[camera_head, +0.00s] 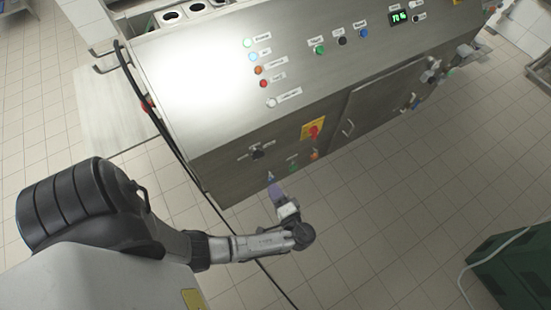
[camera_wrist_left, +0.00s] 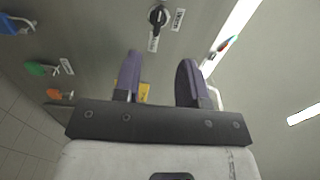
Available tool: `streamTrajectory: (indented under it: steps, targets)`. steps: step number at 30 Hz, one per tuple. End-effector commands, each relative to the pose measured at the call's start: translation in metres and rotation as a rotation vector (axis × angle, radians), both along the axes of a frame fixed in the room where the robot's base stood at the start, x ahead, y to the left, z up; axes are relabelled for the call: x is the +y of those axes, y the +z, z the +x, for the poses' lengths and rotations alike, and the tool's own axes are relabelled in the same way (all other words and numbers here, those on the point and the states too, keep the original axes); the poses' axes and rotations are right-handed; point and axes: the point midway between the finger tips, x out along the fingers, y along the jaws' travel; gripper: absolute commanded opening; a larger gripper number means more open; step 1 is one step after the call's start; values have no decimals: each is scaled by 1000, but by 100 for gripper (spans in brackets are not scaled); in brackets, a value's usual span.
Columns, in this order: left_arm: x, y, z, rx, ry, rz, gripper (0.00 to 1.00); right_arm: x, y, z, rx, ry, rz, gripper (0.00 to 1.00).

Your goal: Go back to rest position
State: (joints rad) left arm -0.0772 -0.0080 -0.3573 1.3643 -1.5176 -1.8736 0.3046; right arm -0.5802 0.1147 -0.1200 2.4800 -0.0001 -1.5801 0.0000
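My left gripper (camera_head: 275,190) is at the lower front of the steel machine (camera_head: 225,165), close to a small blue handle. In the left wrist view my left gripper (camera_wrist_left: 157,72) shows two purple fingers standing apart with nothing between them. It faces the machine's front panel, with a black rotary knob (camera_wrist_left: 158,15) above the fingers. I cannot tell from these views whether the fingertips touch the panel. My right gripper is in neither view.
Lower on the machine are a red switch on a yellow plate (camera_head: 313,128) and a green handle (camera_wrist_left: 38,68). A black cable (camera_head: 175,150) hangs at the left, past my arm. A green box (camera_head: 515,275) stands at the lower right. Tiled floor (camera_head: 390,210) is clear between.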

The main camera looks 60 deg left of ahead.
Motion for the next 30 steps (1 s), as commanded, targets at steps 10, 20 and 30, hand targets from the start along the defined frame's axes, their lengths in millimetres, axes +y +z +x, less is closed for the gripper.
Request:
streamTrajectory:
  steps: [10, 20, 30]
  targets:
    - [0, 0, 0, 1, 0, 0, 38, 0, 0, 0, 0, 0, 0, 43]
    - [-11, -25, 14, 163, -54, -323, 38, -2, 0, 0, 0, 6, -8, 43]
    - [-67, 37, 51, -39, -309, -1162, 38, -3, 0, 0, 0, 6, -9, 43]
